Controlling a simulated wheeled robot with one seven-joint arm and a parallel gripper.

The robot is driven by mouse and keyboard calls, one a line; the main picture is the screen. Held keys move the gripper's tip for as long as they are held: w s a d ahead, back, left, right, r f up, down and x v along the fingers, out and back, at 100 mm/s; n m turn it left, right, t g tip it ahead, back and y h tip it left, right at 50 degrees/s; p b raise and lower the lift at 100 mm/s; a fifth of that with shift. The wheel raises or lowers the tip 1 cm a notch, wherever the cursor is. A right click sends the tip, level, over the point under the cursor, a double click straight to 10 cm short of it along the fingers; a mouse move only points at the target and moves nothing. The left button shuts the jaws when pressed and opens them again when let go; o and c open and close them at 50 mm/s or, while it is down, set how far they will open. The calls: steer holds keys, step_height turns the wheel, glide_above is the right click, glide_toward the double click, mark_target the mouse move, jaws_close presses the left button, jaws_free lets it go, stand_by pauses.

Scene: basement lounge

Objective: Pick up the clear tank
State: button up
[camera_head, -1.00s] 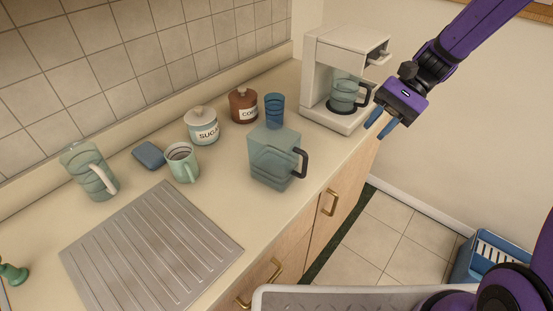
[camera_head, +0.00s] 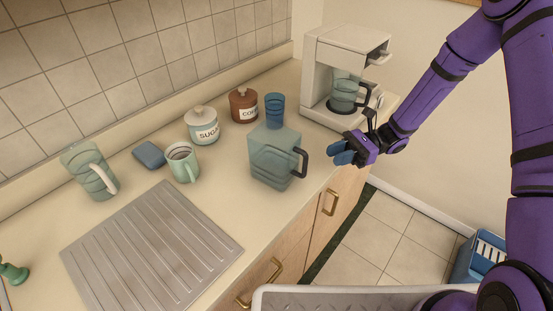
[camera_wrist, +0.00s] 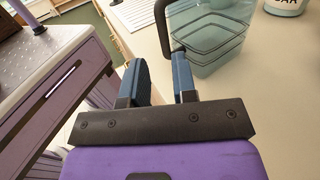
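The clear tank (camera_head: 272,160) is a see-through, blue-tinted square container with a dark handle on its right side. It stands upright on the counter, and also shows at the top of the wrist view (camera_wrist: 212,45). My gripper (camera_head: 342,153) is to the right of the tank in the head view, near the counter's front edge, its blue fingers pointing toward the handle. In the wrist view my gripper (camera_wrist: 160,65) is open and empty. The dark handle curves just beyond the gap between the fingertips, apparently apart from them.
A white coffee maker (camera_head: 322,65) with a carafe (camera_head: 343,95) stands to the right. Behind the tank are a blue cup (camera_head: 274,110), a coffee jar (camera_head: 243,107) and a sugar jar (camera_head: 202,126). A green mug (camera_head: 182,162) and a pitcher (camera_head: 88,172) stand left. A ridged drainboard (camera_head: 150,245) lies in front.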

mark_target(304, 177)
steer(key=x, duration=0.9)
steer(key=shift+w+a+r, duration=0.1)
steer(key=shift+a+r, duration=0.05)
steer(key=shift+a, duration=0.05)
jaws_close()
